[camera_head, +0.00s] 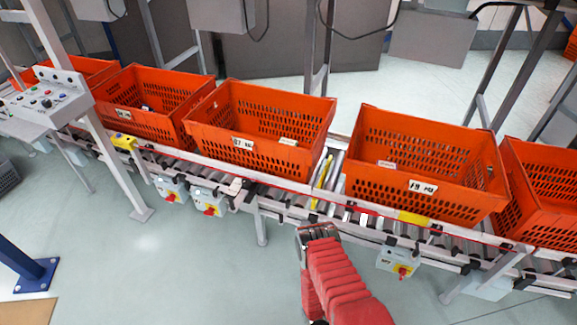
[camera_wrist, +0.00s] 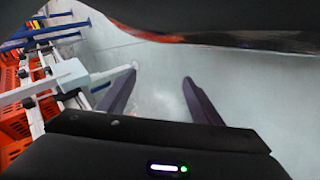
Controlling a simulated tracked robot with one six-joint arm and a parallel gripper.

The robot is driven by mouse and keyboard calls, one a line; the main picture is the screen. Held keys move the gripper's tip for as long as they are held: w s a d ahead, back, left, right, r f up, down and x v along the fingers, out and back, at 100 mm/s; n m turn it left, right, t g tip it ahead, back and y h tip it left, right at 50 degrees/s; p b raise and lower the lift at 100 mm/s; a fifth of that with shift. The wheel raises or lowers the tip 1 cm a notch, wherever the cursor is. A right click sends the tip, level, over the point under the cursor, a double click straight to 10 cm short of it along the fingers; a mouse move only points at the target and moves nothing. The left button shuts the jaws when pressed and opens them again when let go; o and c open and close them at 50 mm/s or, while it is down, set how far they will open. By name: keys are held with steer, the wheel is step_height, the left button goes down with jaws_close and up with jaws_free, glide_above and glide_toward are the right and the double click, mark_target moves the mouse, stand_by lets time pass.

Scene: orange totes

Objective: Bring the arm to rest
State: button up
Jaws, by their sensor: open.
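My gripper (camera_head: 318,235) is at the end of my red-sleeved arm, at the lower middle of the head view, in front of the roller conveyor. In the wrist view its two dark fingers (camera_wrist: 152,97) are spread apart with only pale floor between them. The gripper is open and holds nothing. In the head view the fingertips are small and hard to make out.
Orange totes stand in a row on the roller conveyor (camera_head: 335,160), among them a middle tote (camera_head: 258,140) and a right tote (camera_head: 425,165). A control box (camera_head: 45,100) stands at left, a blue post foot (camera_head: 33,275) at lower left. The floor (camera_head: 180,270) in front is clear.

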steer(key=w+a+r+y, duration=0.4)
steer(key=w+a, duration=0.2)
steer(key=a, duration=0.1)
steer(key=w+a+r+y, duration=0.4)
steer(key=w+a+r, duration=0.1)
steer(key=a, duration=0.3)
steer(key=w+a+r+y, duration=0.2)
steer(key=a+r, duration=0.2)
steer(key=r, duration=0.6)
steer(key=w+a+r+y, duration=0.1)
steer(key=w+a+r, duration=0.15)
steer(key=r, duration=0.75)
steer(key=s+d+r+n+t, duration=0.1)
steer(key=s+r, duration=0.5)
steer(key=r, duration=1)
steer(key=s+d+r+n+t+h, duration=0.1)
steer(key=s+d+r, duration=0.3)
steer(key=r, duration=1.3)
steer(key=s+d+r+n+t, duration=0.1)
steer(key=s+d+r+t, duration=0.1)
steer(key=s+r, duration=0.7)
step_height(320, 180, up, 8)
steer(key=shift+d+r+t, duration=0.15)
steer(key=shift+t, duration=0.45)
